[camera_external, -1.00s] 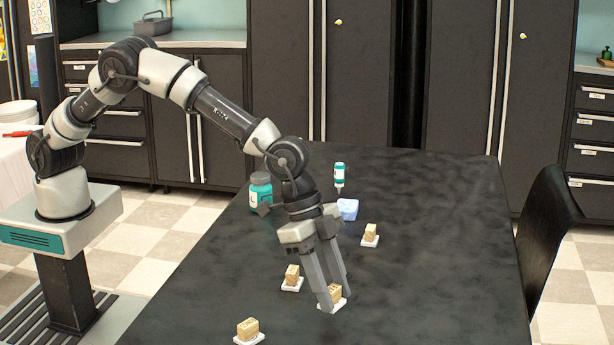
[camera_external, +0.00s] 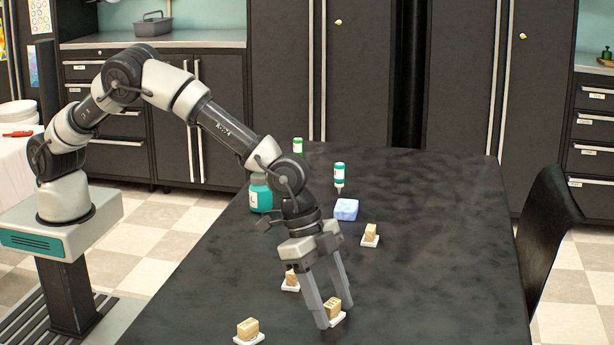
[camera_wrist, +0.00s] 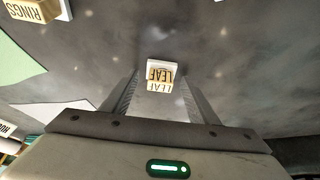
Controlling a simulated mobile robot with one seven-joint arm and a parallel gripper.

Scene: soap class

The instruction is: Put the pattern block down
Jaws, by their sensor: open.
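The pattern block is a light wooden block marked LEAF. In the wrist view the block (camera_wrist: 160,76) shows between and just beyond my fingertips, on a white pad (camera_wrist: 165,63). In the external view the block (camera_external: 332,305) stands on its pad (camera_external: 338,319) on the dark table. My gripper (camera_external: 335,317) is low over the table with its fingers apart around or beside the block; I cannot tell whether they touch it. My gripper (camera_wrist: 160,95) holds nothing visible.
Other wooden blocks stand on white pads: one left of my fingers (camera_external: 290,278), one front left (camera_external: 248,328), one farther back (camera_external: 371,230). A blue block (camera_external: 347,209), a teal jar (camera_external: 261,194) and small bottles stand behind. The table's right side is clear.

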